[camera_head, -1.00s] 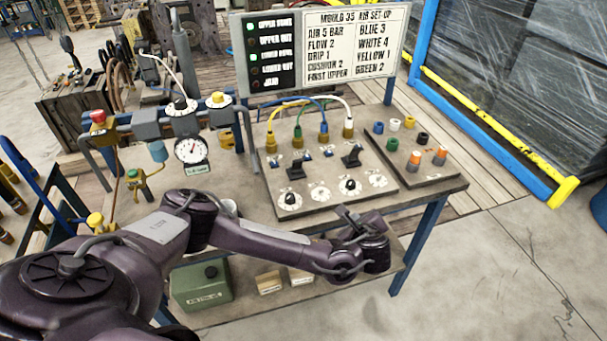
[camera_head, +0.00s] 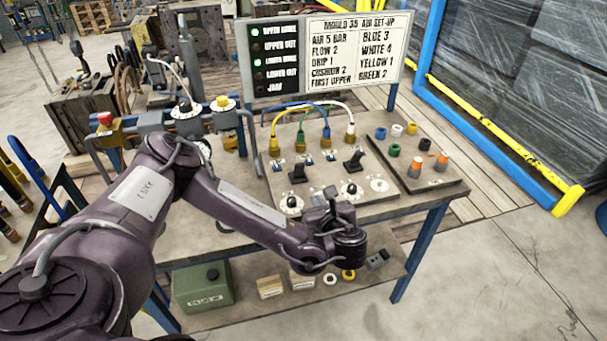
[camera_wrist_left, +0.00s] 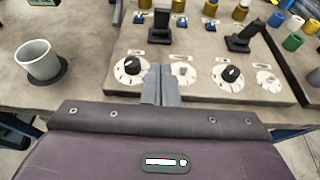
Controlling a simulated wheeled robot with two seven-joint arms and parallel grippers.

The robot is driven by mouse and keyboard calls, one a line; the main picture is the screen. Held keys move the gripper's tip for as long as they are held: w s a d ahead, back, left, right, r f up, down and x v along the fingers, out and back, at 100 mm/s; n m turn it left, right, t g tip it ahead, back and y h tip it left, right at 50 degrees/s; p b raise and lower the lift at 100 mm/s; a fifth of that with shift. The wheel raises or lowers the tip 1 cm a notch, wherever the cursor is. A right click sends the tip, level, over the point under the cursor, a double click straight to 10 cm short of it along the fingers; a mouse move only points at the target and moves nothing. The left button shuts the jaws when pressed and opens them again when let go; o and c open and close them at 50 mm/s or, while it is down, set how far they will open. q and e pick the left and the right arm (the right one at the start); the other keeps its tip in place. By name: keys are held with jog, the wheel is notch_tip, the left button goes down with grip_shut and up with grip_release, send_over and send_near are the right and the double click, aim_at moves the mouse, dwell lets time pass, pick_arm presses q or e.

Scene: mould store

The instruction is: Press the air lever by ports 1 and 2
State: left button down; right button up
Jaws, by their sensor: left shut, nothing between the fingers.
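The air panel (camera_head: 370,207) lies on the bench with two black levers. The right lever (camera_head: 353,161) stands behind the right-hand dial and shows in the wrist view (camera_wrist_left: 245,37). Both levers stand up from their bases. My left gripper (camera_head: 333,196) is shut and empty over the panel's front edge; its fingers (camera_wrist_left: 161,84) point between the two black dials, apart from both levers. My right gripper is out of view.
Black dials (camera_wrist_left: 131,65) sit in front of the levers. Hose fittings (camera_head: 274,146) rise behind them. A grey cup (camera_wrist_left: 40,60) stands left of my gripper. Coloured caps (camera_head: 393,150) lie on the right board. A sign (camera_head: 353,55) and lamp board (camera_head: 273,60) stand behind.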

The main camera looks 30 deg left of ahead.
pick_arm(q)
send_near(300, 169)
jog(key=f, duration=0.1)
jog(key=a+f, duration=0.1)
jog(key=w+f, duration=0.1)
jog(key=f, duration=0.1)
jog(key=shift+a, duration=0.4)
jog(key=shift+w+a+r+p, duration=0.5)
jog(key=shift+w+a+r, duration=0.05)
jog(key=shift+w+a, duration=0.15)
jog(key=shift+w+a+r, duration=0.35)
jog(key=shift+w+a, duration=0.1)
jog(key=shift+a, duration=0.1)
jog(key=shift+w, duration=0.1)
